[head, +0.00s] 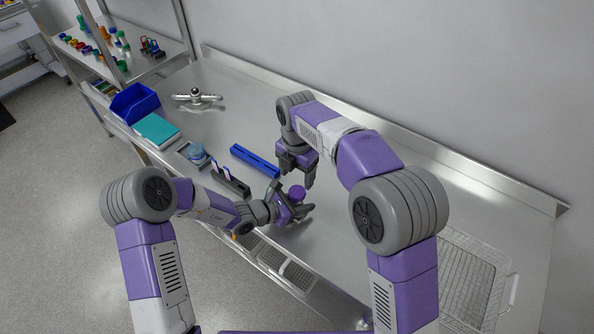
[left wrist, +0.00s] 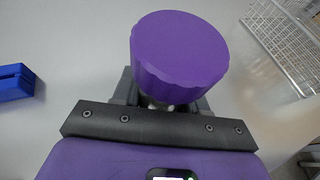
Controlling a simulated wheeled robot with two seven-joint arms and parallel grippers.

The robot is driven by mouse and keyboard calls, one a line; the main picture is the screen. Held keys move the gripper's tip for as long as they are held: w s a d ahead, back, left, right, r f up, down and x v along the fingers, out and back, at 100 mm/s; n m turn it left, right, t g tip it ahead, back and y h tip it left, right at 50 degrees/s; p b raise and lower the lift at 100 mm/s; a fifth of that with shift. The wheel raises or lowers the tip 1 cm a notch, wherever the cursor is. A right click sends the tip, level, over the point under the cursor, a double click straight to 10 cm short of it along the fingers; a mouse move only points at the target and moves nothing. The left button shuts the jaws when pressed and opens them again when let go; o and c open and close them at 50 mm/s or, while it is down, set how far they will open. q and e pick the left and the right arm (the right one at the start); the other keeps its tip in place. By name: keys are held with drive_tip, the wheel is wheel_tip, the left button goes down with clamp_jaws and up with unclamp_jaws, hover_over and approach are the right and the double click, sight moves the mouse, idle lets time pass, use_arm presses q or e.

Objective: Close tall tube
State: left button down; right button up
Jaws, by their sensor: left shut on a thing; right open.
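A tall tube with a purple cap (head: 297,192) is held in my left gripper (head: 300,210), which is shut on it over the bench. In the left wrist view the ridged purple cap (left wrist: 180,52) sits above the jaws, and a small shiny part shows under it. The tube's body is mostly hidden by the jaws. I cannot tell how tightly the cap sits. My right gripper (head: 297,177) is open and empty, pointing down just behind and above the cap, apart from it.
A wire basket (head: 470,280) is at the right. The bench's right-middle is clear.

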sight(297, 191)
wheel_tip(297, 191, down, 7)
drive_tip(key=shift+f, duration=0.1)
idle(0.4)
drive_tip(key=c, duration=0.9)
drive_tip(key=o, duration=1)
drive_tip(key=shift+r, duration=2.35)
drive_tip(key=o, duration=0.4)
